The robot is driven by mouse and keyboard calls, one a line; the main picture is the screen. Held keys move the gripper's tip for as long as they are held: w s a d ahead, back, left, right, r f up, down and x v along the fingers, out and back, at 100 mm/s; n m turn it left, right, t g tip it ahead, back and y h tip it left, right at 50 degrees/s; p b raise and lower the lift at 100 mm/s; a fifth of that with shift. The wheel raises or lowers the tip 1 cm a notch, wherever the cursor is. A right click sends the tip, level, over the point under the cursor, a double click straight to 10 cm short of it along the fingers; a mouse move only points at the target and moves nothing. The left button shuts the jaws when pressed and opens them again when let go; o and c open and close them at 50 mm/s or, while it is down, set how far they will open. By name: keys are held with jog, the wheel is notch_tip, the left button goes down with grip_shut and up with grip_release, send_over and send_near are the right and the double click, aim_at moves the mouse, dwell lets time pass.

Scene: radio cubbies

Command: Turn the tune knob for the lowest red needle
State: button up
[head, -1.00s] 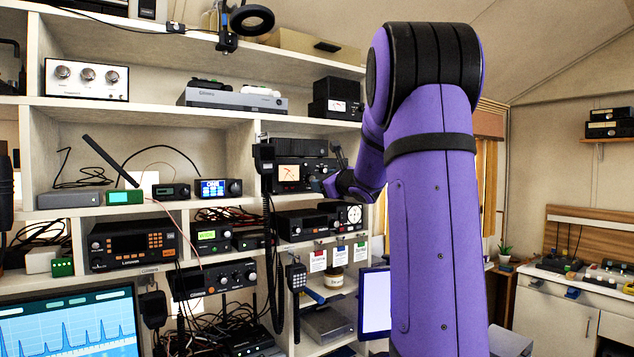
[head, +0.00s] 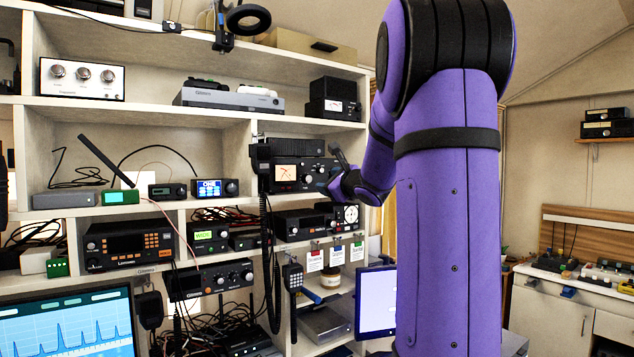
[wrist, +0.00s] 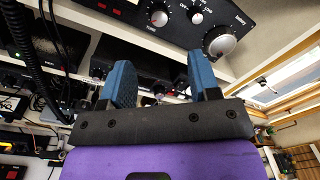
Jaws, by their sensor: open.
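The black tuner unit (head: 308,168) sits in the upper right cubby, with a lit meter (head: 285,173) showing crossed red needles, too small to read exactly. In the wrist view its panel runs along the top, with a large silver-faced knob (wrist: 220,42) at right and two smaller knobs (wrist: 159,17) (wrist: 196,17) left of it.
A coiled black microphone cord (head: 268,235) hangs left of the tuner. Radios with a clock (head: 347,215) stand on the shelf below. Tags (head: 336,255) hang from the shelf edge, and a tilted screen (head: 376,300) stands lower right.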

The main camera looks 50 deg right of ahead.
aim_at(309, 179)
jog(key=w+d, duration=0.1)
jog(key=w, duration=0.2)
jog(key=w+d+n, duration=0.1)
jog(key=w, duration=0.3)
jog(key=w+n, duration=0.1)
jog(key=w, duration=0.2)
jog(key=shift+w+d+h, duration=0.2)
jog(key=shift+d+h, duration=0.2)
jog(key=c, duration=0.9)
jog(key=shift+m, duration=0.9)
jog(key=o, duration=0.9)
